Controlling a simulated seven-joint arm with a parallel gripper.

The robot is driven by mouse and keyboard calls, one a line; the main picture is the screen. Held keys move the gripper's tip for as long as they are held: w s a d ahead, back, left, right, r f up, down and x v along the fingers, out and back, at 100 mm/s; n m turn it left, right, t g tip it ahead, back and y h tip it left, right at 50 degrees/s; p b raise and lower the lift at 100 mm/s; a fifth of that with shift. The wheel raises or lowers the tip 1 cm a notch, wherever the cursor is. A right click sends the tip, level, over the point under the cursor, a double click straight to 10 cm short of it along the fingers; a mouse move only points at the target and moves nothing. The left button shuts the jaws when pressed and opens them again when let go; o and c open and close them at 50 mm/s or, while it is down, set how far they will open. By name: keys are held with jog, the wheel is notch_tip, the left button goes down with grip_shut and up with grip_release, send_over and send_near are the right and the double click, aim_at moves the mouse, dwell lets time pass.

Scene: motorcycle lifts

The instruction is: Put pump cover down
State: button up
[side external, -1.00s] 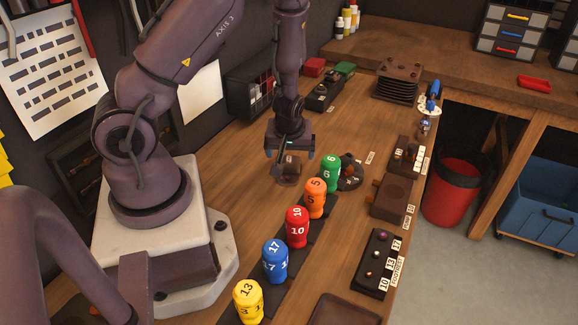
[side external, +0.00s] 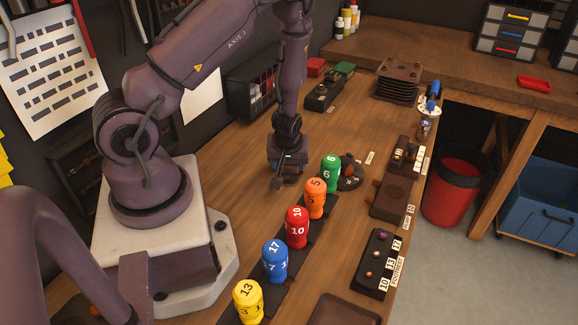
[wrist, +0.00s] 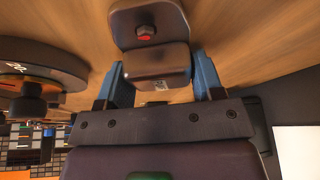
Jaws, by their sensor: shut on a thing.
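The pump cover, as I take it, is a dark brown piece (wrist: 155,63) in the wrist view, with a blocky grip and a rounded plate carrying a bolt with a red centre. My gripper (wrist: 158,85) has its blue fingers on both sides of the block and is shut on it. In the side external view my gripper (side external: 287,173) is low over the wooden bench, left of the green numbered bottle. It mostly hides the cover there. I cannot tell whether the cover touches the bench.
A row of numbered bottles, green (side external: 331,173) to yellow (side external: 248,301), stands right of and in front of my gripper. A round dark part (side external: 351,172) lies behind the green one; it also shows in the wrist view (wrist: 35,75). Bare bench (side external: 240,170) lies to the left.

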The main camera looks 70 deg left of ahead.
notch_tip(320, 180, up, 10)
jog(key=shift+f, duration=0.2)
jog(key=shift+r, duration=0.2)
jog(key=shift+w+d+r+m, duration=0.15)
jog(key=shift+w+d+m, duration=0.05)
jog(key=shift+m, duration=0.1)
jog(key=w+d+r+m+t+h, duration=0.1)
jog(key=w+d+r+m+h, duration=0.2)
jog(key=w+d+r+m, duration=0.45)
jog(key=w+d+r+m+t+h, duration=0.2)
jog(key=w+d+r+m, duration=0.2)
jog(key=d+r+m, duration=0.65)
jog(key=s+d+f+m+g+h, duration=0.1)
jog(key=s+d+f+m+g, duration=0.2)
jog(key=s+d+f+m, duration=0.4)
jog(key=s+d+f+m+g+h, duration=0.1)
jog(key=s+d+f+m+g, duration=0.1)
jog(key=s+d+f+m, duration=0.6)
jog(key=s+d+f+m+g, duration=0.3)
jog(key=d+m, duration=0.4)
jog(key=d, duration=0.3)
jog(key=f, duration=0.5)
jog(key=shift+s+d, duration=0.2)
jog(key=shift+s, duration=0.1)
jog(key=shift+w+f, duration=0.1)
jog(key=shift+f, duration=2.25)
